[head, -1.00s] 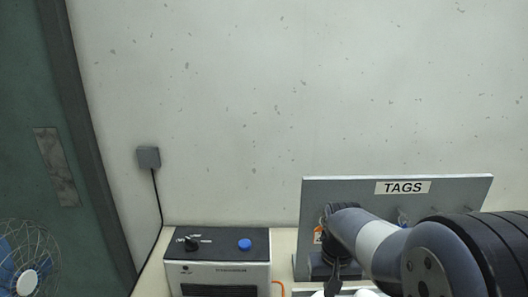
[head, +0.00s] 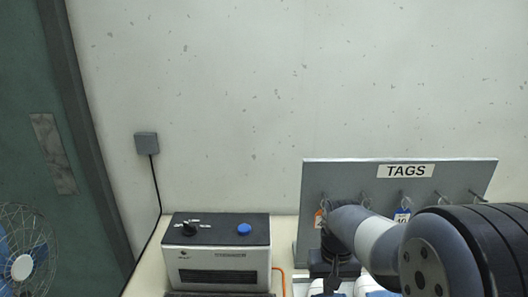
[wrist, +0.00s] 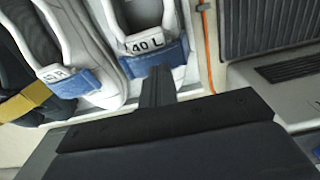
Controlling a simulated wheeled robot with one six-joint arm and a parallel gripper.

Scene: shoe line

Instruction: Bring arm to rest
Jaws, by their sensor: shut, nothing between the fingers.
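My arm reaches in from the lower right of the head view. My gripper (head: 334,280) points down in front of the tag board, above the white shoes at the bottom edge. In the wrist view my gripper (wrist: 157,72) is a narrow pair of dark fingers pressed together with nothing between them. Its tips appear over the heel of a white shoe (wrist: 115,22) with a blue heel patch and a label reading "40 L". I cannot tell whether they touch it. Another white shoe (wrist: 78,50) with a blue patch lies to its left.
A grey machine (head: 217,252) with a blue button stands left. An orange cable (wrist: 209,45) and a fan (head: 25,255) also show.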

